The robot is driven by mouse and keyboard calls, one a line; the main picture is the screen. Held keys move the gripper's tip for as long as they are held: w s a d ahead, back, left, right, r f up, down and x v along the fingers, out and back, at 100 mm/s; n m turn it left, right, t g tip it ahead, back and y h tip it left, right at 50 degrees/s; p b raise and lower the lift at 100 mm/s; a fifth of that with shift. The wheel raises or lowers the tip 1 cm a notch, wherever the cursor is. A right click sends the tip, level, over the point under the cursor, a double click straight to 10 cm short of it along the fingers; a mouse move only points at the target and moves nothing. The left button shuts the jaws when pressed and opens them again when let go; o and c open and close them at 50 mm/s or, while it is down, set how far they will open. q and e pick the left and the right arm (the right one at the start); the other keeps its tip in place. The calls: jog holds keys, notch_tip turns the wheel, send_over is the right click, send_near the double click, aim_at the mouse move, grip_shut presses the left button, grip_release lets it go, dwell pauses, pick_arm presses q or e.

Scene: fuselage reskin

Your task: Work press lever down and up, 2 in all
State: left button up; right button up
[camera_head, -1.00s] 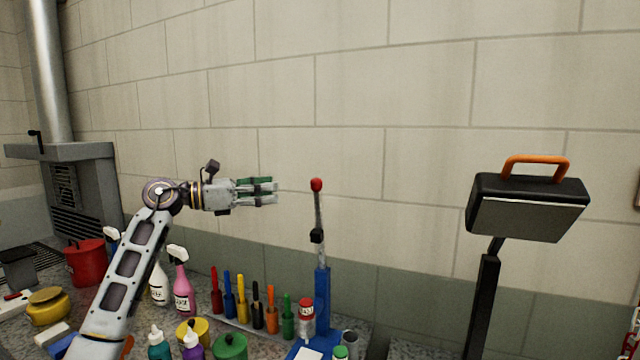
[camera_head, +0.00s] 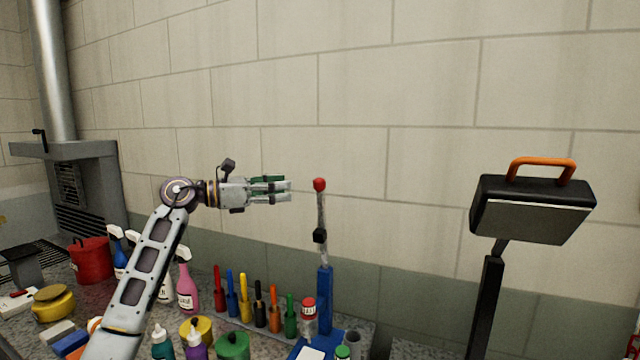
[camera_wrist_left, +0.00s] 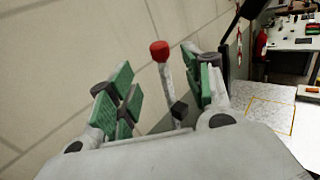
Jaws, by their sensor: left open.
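The press lever (camera_head: 321,215) stands upright with a red knob (camera_head: 319,185) on top, rising from a blue press (camera_head: 325,300) on the bench. My left gripper (camera_head: 288,190) is open and empty, just left of the red knob at about its height, with a small gap in the head view. In the left wrist view, the lever's red knob (camera_wrist_left: 159,51) shows between the two green-padded fingers, beyond the palm. The lower part of the press is hidden in that view. My right gripper is not in view.
Several coloured tools (camera_head: 260,307) stand in a row left of the press, with spray bottles (camera_head: 186,280) behind my arm. A black lamp-like box with an orange handle (camera_head: 530,208) stands on a post at the right. A tiled wall (camera_head: 420,90) is behind.

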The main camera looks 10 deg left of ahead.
aim_at(320, 190)
pick_arm(q)
jog(key=shift+p+x, duration=1.55)
jog(key=shift+x, duration=4.15)
grip_shut()
